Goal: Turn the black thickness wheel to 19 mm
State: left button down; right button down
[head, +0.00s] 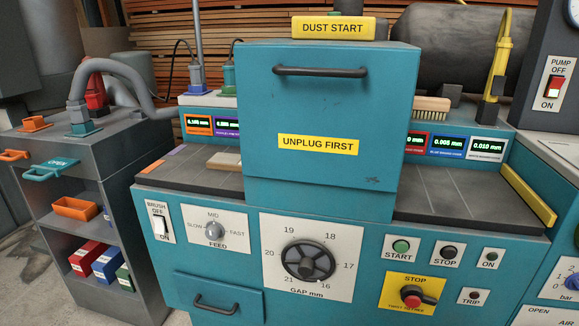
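The black thickness wheel (308,262) sits on the front of the blue machine, on a white dial plate (349,236) labelled "GAP mm". The plate carries numbers from 16 to 21 around the wheel, with 19 at the upper left and 16 at the lower right. A small light mark shows on the wheel's lower right rim, near 16; it is too small to read a setting surely. Neither of my grippers is in the head view, and nothing touches the wheel.
A feed knob (214,231) is left of the dial. Start button (401,247), stop button (449,252) and red emergency stop (411,296) are to its right. A drawer handle (214,297) juts out below left. The blue hood (332,110) rises above; the wheel's front is clear.

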aim_at(306, 261)
jog(key=k+l+z, duration=0.2)
jog(key=k, duration=0.2)
jog(key=k+l+z, duration=0.2)
jog(key=k, duration=0.2)
